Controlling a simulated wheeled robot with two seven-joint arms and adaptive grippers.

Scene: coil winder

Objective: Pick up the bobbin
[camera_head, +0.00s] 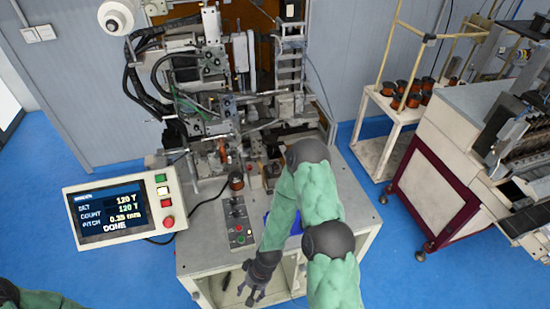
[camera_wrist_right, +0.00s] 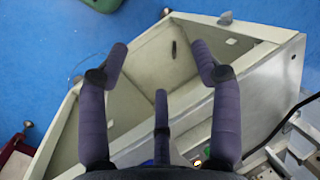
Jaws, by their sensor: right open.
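The bobbin is not visible in that view. Of my left arm only a green piece shows at the bottom left; its gripper is out of view.
The control screen (camera_head: 122,210) reads DONE and stands left of the table. A switch panel (camera_head: 238,222) lies in front of the bobbin. A blue tray (camera_head: 296,222) is partly hidden behind my right arm. A cart (camera_head: 392,120) with several copper bobbins (camera_head: 413,99) stands right.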

